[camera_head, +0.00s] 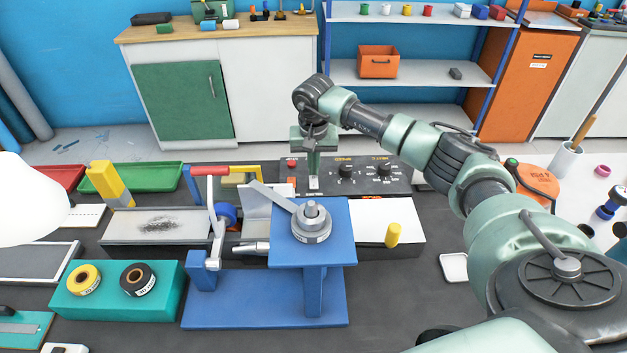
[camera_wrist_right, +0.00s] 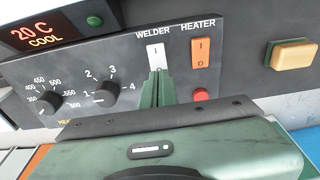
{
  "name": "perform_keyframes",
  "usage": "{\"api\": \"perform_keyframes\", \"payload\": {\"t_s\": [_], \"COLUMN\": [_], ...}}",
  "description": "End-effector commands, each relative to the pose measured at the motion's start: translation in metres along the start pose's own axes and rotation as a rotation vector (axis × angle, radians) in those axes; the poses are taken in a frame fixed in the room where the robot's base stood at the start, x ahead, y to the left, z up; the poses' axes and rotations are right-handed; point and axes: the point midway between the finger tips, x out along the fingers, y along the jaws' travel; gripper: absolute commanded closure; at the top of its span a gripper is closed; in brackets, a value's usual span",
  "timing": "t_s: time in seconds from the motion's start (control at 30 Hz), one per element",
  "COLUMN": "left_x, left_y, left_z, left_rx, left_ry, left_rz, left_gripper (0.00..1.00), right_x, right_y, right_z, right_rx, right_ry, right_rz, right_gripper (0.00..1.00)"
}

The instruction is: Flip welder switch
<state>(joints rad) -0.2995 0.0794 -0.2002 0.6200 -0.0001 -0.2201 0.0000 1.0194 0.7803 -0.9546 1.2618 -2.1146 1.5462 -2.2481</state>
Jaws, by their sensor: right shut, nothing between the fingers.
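The welder switch (camera_wrist_right: 155,56) is a white rocker under the label WELDER on a dark control panel (camera_wrist_right: 70,75). Its I mark shows at the top in the right wrist view, and its lower part is hidden by my fingertips. My right gripper (camera_wrist_right: 157,78) is shut and empty, its fingertips at the lower part of the switch; I cannot tell whether they touch it. In the head view, my right gripper (camera_head: 314,168) points down over the panel (camera_head: 365,176), with the white switch (camera_head: 314,184) just below it.
An orange heater switch (camera_wrist_right: 201,52) and a red button (camera_wrist_right: 201,95) sit beside the welder switch. Two black knobs (camera_wrist_right: 108,93) and a display (camera_wrist_right: 45,35) reading 20 C COOL are also on the panel. A blue machine stand (camera_head: 310,280) with a lever stands before the panel.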

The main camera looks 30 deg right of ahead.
Motion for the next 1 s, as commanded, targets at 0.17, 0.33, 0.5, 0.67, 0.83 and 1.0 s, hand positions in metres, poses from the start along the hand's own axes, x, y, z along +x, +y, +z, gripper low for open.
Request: {"api": "perform_keyframes", "payload": {"t_s": [0.17,0.33,0.5,0.67,0.83,1.0], "left_x": [0.003,0.005,0.007,0.008,0.010,0.012], "left_y": [0.000,0.000,0.000,0.000,0.000,0.000], "left_z": [0.000,0.000,0.000,0.001,0.001,0.001], "left_rx": [0.000,0.000,0.000,0.000,0.000,0.000], "left_ry": [0.000,0.000,0.001,0.001,0.000,0.000], "left_rz": [0.000,0.000,0.000,0.000,0.000,0.000], "left_gripper": [0.64,0.64,0.64,0.64,0.64,0.64], "right_x": [0.003,0.006,0.008,0.011,0.013,0.016], "right_y": [0.000,0.000,0.000,0.000,0.000,0.000], "right_z": [0.000,0.001,0.001,0.001,0.002,0.002], "right_rx": [0.000,0.000,0.000,0.000,0.001,0.001], "right_ry": [0.000,0.000,0.000,0.000,0.000,0.000], "right_rz": [0.000,0.000,0.000,0.000,0.000,0.000], "right_gripper": [1.00,1.00,1.00,1.00,1.00,1.00]}}
